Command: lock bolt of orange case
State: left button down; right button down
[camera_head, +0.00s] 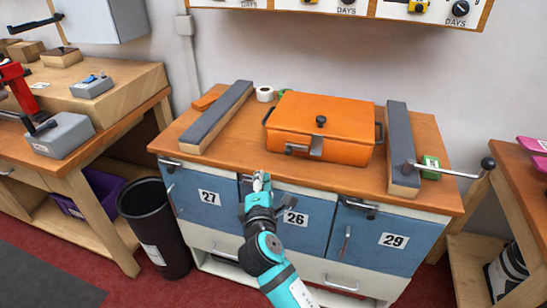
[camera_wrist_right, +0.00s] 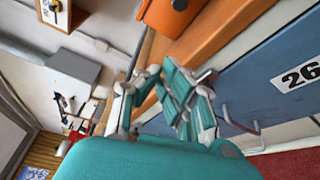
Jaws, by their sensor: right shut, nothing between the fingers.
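The orange case (camera_head: 345,153) sits closed on the wooden bench top, with a black knob on its lid and dark handles at its sides. Its grey metal bolt (camera_head: 303,151) is on the front face, left of centre. I cannot tell its exact position. My right gripper (camera_head: 262,180) is shut and empty, at the bench's front edge, in front of and left of the bolt, apart from it. In the right wrist view the gripper (camera_wrist_right: 203,84) shows near part of the orange case (camera_wrist_right: 172,18). My left gripper is not in view.
Long grey-topped blocks (camera_head: 216,117) and (camera_head: 402,150) flank the case. A metal lever with a black ball (camera_head: 487,163) projects at right. A tape roll (camera_head: 264,94) lies behind. Blue drawers (camera_head: 205,198) are below.

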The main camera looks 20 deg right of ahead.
aim_at(261, 167)
jog(key=x, duration=0.9)
jog(key=shift+w+d, duration=0.1)
jog(key=shift+w, duration=0.05)
jog(key=d, duration=0.1)
jog(key=s+d+r+p, duration=0.1)
jog(key=d, duration=0.1)
jog(key=shift+s+p, duration=0.15)
jog(key=shift+p, duration=0.15)
jog(key=shift+s+d, duration=0.1)
jog(key=shift+d, duration=0.1)
